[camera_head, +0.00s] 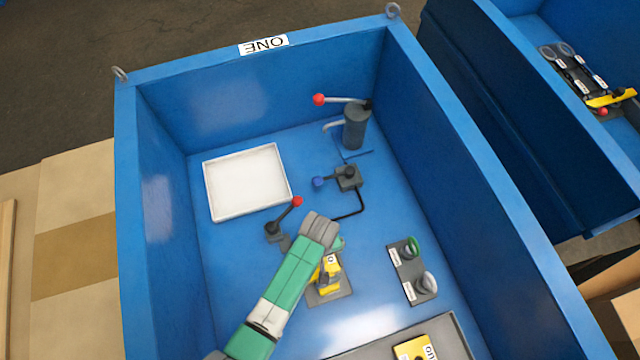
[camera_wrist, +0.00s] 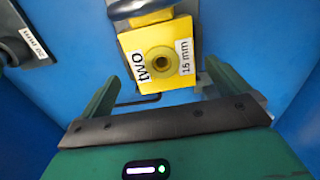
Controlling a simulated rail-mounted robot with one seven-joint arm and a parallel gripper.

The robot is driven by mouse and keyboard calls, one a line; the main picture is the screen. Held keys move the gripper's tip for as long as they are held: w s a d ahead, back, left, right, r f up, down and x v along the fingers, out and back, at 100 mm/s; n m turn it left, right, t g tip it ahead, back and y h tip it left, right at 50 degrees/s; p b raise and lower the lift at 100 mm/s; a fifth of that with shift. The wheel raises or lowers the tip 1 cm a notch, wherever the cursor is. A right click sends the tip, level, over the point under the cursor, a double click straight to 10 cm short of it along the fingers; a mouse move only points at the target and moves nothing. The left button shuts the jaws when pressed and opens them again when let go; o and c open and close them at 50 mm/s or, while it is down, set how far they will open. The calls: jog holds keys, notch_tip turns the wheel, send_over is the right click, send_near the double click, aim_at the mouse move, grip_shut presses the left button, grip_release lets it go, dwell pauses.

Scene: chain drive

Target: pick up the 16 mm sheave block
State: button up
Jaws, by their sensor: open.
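The sheave block (camera_wrist: 143,48) is yellow, with a round hole and labels that read "two" and what looks like "16 mm" in the wrist view. A dark blue rounded part (camera_wrist: 140,8) sits at its top edge. In the head view the yellow block (camera_head: 331,272) stands on a dark grey plate (camera_head: 328,296), partly hidden by my arm. My gripper (camera_wrist: 160,74) is open, its two green fingers apart on either side of the block's lower part in the picture. I cannot tell whether they touch it. In the head view my gripper (camera_head: 336,244) is just above the block.
Blue bin walls (camera_head: 470,190) surround the area. A white tray (camera_head: 212,212), a red-knobbed lever (camera_head: 278,228), a blue-knobbed unit (camera_head: 347,178) and a grey cylinder with handle (camera_head: 355,128) stand behind. A labelled plate (camera_head: 408,272) with round parts lies right. A yellow block (camera_head: 414,348) is at front.

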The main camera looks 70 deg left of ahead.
notch_tip(320, 180, down, 5)
jog(key=b, duration=0.2)
jog(key=shift+s+f+b, duration=0.1)
jog(key=shift+b, duration=0.2)
jog(key=shift+a, duration=0.1)
jog(key=c, duration=1.8)
jog(key=shift+o, duration=0.2)
jog(key=shift+r+p, duration=1.05)
jog(key=shift+r, duration=0.8)
jog(key=shift+d+r, duration=0.15)
jog(key=shift+d, duration=0.1)
jog(key=s+d+r+p, duration=0.1)
jog(key=s+d+p, duration=0.3)
jog(key=d, duration=1)
jog(key=shift+s, duration=1.25)
